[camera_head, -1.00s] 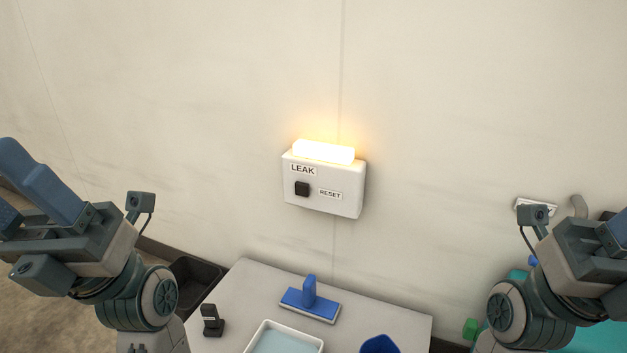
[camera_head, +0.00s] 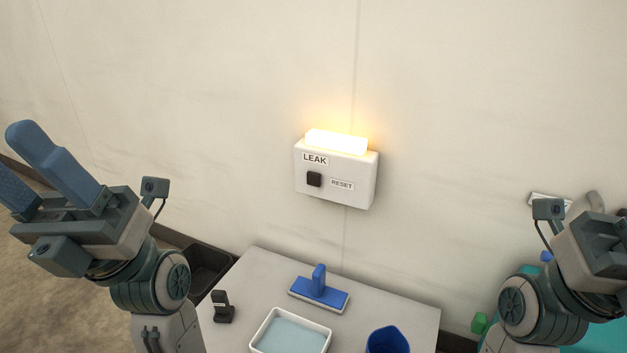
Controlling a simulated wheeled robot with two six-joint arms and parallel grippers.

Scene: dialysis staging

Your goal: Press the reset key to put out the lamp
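A white wall box labelled LEAK (camera_head: 361,197) is fixed to the wall above the table. The lamp (camera_head: 336,141) on its top glows bright yellow-white. Nothing touches the key.
A grey table (camera_head: 258,267) stands below the box. It holds a blue-handled scrubber (camera_head: 319,290), a white tray (camera_head: 253,334) with a pale blue bottom, a blue cup (camera_head: 387,342) and a small black stand (camera_head: 222,308). A dark bin (camera_head: 209,268) is on the floor at left.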

